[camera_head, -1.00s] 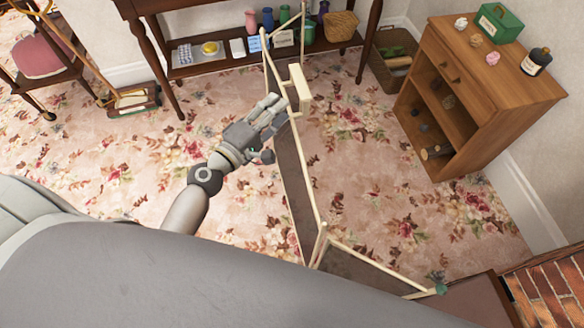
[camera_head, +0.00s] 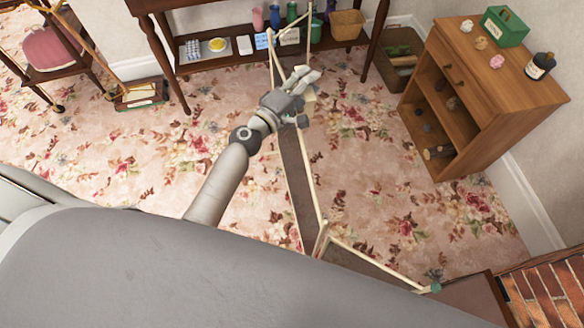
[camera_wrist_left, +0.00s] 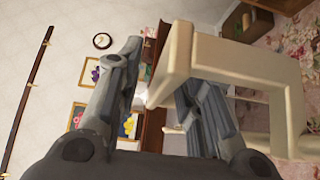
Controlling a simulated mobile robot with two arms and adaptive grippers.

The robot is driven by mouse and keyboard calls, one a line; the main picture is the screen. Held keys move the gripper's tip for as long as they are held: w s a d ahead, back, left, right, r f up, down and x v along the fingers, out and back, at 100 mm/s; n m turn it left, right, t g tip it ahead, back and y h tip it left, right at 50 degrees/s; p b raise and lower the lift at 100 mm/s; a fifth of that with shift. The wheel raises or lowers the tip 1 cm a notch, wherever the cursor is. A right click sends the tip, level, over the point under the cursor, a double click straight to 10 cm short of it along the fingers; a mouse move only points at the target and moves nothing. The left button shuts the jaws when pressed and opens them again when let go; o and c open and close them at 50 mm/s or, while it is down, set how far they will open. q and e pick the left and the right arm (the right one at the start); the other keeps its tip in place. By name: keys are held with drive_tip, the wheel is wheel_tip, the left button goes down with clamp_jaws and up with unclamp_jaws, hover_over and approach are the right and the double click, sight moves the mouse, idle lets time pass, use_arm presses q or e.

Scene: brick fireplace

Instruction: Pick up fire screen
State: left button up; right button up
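The fire screen (camera_head: 313,185) stands on the floral carpet, with a thin cream frame and dark panels folded at angles. My left gripper (camera_head: 308,77) is at its upper part, near the cream handle, and covers much of it in the head view. In the left wrist view the squared cream handle (camera_wrist_left: 220,58) is close to the camera. The fingers of my left gripper (camera_wrist_left: 160,70) are spread wide; the handle's end reaches between them and its bar crosses in front of the right finger. Whether they touch is unclear. My right gripper is not in view.
A dark wooden table (camera_head: 187,95) with bottles and small items on its shelf stands behind the screen. A wooden cabinet (camera_head: 515,90) is at the right, a brick hearth (camera_head: 550,292) at lower right. Carpet between screen and cabinet is clear.

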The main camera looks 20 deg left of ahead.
use_arm(q)
drive_tip(key=shift+w, duration=0.1)
clamp_jaws()
idle(0.4)
drive_tip(key=shift+w+r, duration=0.1)
drive_tip(key=shift+r, duration=0.2)
